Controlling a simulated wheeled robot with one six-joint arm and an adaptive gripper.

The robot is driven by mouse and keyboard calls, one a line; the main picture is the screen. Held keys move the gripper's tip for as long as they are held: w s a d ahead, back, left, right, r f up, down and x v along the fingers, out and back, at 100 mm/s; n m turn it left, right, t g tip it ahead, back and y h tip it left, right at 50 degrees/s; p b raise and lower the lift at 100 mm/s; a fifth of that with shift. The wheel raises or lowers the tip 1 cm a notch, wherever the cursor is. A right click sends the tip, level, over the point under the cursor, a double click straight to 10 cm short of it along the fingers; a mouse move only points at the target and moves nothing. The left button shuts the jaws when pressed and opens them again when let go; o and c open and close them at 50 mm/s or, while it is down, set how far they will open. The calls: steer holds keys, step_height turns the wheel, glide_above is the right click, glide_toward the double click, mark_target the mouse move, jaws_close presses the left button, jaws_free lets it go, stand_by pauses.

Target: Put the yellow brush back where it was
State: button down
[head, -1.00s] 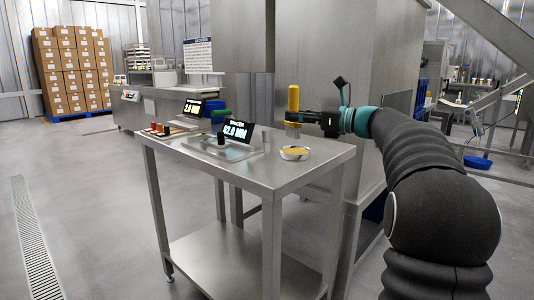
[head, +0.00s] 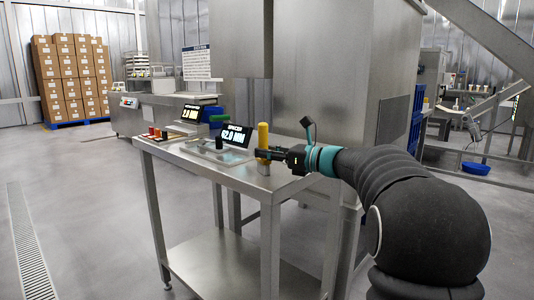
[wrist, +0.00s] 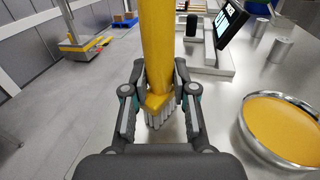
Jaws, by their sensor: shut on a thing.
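The yellow brush (head: 263,136) is upright in my gripper (head: 265,154), its thick handle pointing up, near the front right part of the steel table (head: 235,175). In the wrist view the jaws of my gripper (wrist: 160,95) are shut on the brush (wrist: 156,45) low on its handle. The pale bristles (wrist: 160,116) point down. I cannot tell whether the bristles touch the tabletop. No marked place for the brush stands out.
A round metal dish with yellow contents (wrist: 285,127) stands right of the brush in the wrist view. A device with a lit display (head: 236,136) stands left of the brush in the head view. Small coloured pieces (head: 157,133) sit farther left. Tabletop beside the dish is bare.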

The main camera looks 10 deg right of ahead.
steer(key=shift+f, duration=0.1)
steer(key=c, duration=0.9)
jaws_free()
steer(key=shift+c, duration=0.2)
steer(key=shift+r, duration=0.2)
steer(key=v, duration=1.2)
steer(key=shift+b, duration=0.3)
